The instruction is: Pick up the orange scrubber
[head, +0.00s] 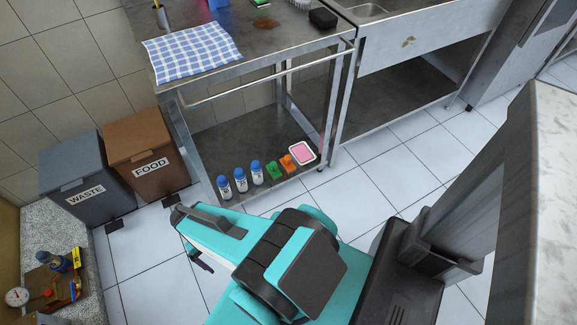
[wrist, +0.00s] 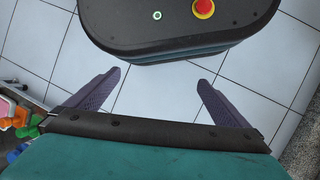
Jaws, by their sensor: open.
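The orange scrubber (head: 288,165) stands on the lower shelf of the steel table in the head view, between a green scrubber (head: 273,170) and a pink-and-white tray (head: 302,153). In the wrist view the orange scrubber (wrist: 19,115) shows only at the left edge, partly cut off. My gripper (wrist: 161,86) is open and empty, its two purple fingers spread wide over the tiled floor. In the head view my arm hides most of the gripper; only a dark finger shows near the lower left. The gripper is apart from the scrubber.
Several blue-and-white bottles (head: 241,179) stand in a row left of the green scrubber. The steel table's tabletop (head: 258,55) is above this shelf. Grey waste (head: 83,178) and brown food (head: 139,145) bins stand at left. The tiled floor (head: 365,190) before the shelf is clear.

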